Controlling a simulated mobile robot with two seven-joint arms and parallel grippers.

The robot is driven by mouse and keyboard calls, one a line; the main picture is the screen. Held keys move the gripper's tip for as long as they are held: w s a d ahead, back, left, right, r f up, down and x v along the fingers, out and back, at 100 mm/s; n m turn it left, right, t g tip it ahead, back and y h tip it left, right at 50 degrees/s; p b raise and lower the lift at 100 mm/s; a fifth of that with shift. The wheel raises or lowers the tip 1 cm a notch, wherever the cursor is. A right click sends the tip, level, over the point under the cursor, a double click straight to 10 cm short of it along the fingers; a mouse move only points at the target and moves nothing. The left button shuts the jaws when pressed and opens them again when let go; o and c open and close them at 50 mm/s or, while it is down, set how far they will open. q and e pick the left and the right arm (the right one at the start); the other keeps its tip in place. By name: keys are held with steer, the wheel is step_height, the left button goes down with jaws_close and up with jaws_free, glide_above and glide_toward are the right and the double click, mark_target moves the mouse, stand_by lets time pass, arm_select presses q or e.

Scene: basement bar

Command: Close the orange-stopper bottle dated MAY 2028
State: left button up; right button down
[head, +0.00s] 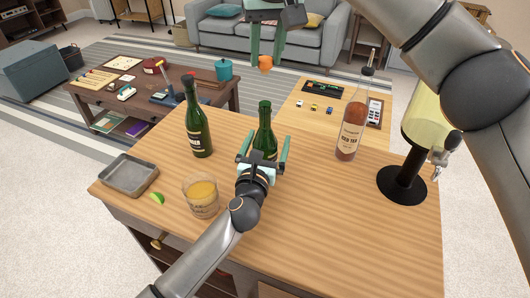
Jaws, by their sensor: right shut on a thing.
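A green bottle (264,117) with an uncovered mouth stands upright on the wooden counter. My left gripper (265,142) is open, its fingers apart on either side of this bottle, and hides its lower part and label. My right gripper (265,60) comes from the upper right, above and apart from the bottle's mouth. It is shut on a small orange stopper (265,66). A pinkish bottle (352,125) with a dark top stands to the right. No date is readable.
On the counter (330,215) are a grey tray (129,188), a lime wedge (157,198), a glass of amber drink (201,198) and a drink dispenser (403,185) at right. The front middle-right of the counter is clear. A low table (150,105) stands beyond.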

arm_select(q)
steer(key=shift+c, duration=0.2)
jaws_close()
stand_by(0.5)
